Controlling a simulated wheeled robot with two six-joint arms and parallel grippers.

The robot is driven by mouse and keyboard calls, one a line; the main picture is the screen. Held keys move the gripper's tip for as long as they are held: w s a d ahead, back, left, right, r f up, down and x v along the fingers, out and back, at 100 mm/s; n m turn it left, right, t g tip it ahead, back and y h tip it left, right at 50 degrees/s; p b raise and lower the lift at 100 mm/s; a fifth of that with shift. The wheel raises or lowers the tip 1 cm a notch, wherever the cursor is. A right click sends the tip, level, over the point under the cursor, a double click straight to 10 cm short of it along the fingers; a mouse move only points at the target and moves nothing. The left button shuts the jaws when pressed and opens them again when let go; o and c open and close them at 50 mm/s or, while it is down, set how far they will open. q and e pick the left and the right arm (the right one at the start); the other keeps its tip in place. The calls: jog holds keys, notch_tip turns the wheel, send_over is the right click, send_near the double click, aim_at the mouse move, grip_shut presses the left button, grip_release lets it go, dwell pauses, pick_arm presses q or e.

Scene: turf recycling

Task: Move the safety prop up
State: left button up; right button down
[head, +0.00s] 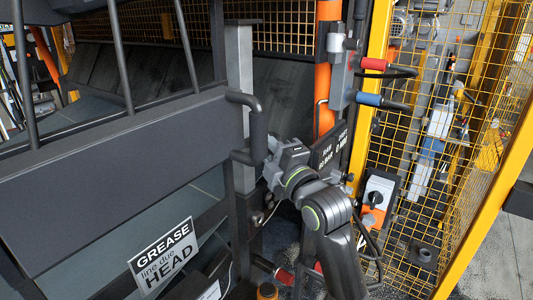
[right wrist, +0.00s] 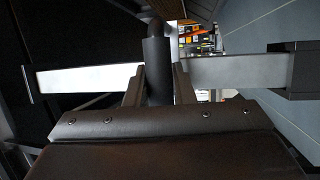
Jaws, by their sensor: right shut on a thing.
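My right gripper (head: 270,163) is at the lower part of a dark bent handle (head: 258,124), which stands upright beside a grey post (head: 240,65). In the right wrist view its two fingers (right wrist: 159,88) are shut on the handle's dark round bar (right wrist: 157,58), one on each side. An orange upright pole (head: 326,95) stands behind and to the right of the handle. I cannot tell for certain which of these parts is the safety prop. My left gripper is out of view.
A wide dark panel (head: 115,170) with bars above it fills the left. A sign reading GREASE HEAD (head: 163,258) hangs below it. Red (head: 373,64) and blue (head: 369,99) hose couplings stick out at right. A yellow mesh fence (head: 450,120) and a switch box (head: 376,195) bound the right.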

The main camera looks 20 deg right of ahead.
notch_tip(320, 180, up, 7)
jog(key=p, duration=0.3)
jog(key=shift+p, duration=0.35)
jog(key=shift+r, duration=0.1)
jog(key=c, duration=1.2)
grip_release()
jog(key=shift+c, duration=0.2)
